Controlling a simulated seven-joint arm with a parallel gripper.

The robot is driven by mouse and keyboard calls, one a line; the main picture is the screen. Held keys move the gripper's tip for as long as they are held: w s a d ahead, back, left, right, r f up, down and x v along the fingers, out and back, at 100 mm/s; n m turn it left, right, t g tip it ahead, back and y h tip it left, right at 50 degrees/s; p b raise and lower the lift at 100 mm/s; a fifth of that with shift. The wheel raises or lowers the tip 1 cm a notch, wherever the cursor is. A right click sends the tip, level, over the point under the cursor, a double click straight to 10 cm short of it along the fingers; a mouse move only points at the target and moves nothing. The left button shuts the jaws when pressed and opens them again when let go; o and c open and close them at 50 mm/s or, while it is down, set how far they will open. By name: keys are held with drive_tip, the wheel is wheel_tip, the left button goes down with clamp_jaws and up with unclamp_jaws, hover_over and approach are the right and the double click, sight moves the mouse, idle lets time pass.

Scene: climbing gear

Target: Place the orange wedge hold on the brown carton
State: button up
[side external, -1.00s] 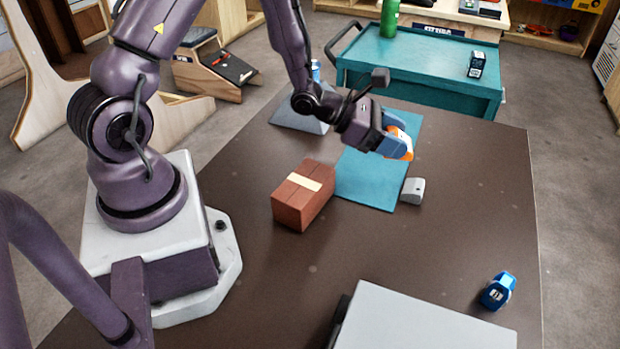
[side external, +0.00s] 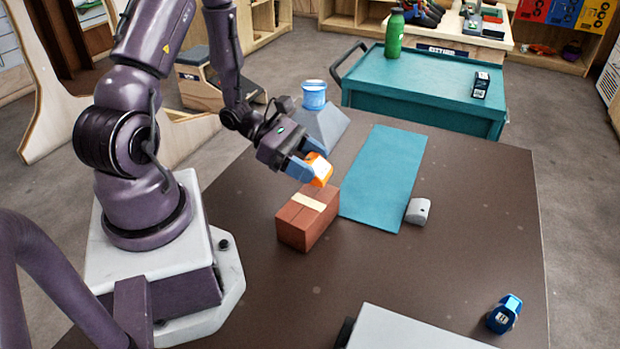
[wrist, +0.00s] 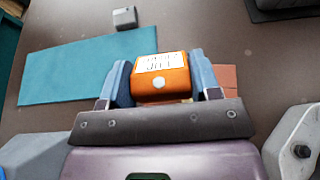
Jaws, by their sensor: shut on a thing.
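The orange wedge hold (side external: 319,169) with a white label is between the blue fingers of my gripper (side external: 308,170), which is shut on it. The hold also shows in the wrist view (wrist: 161,78), with a blue finger on each side. The brown carton (side external: 302,229) with a pale tape strip stands on the table. In the side view the hold is at the carton's far top edge; whether it touches the carton I cannot tell. In the wrist view the carton (wrist: 224,77) is mostly hidden behind the hold and my gripper.
A teal mat (side external: 385,175) lies right of the carton, with a grey hold (side external: 418,211) by its edge. A grey block (side external: 322,125) with a blue cup (side external: 314,95) stands behind. A blue object (side external: 504,314) and a grey box (side external: 410,330) are at the front right.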

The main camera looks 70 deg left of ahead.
drive_tip(key=shift+f, duration=1.8)
drive_tip(key=shift+f, duration=0.1)
drive_tip(key=o, duration=0.9)
drive_tip(key=shift+o, duration=0.2)
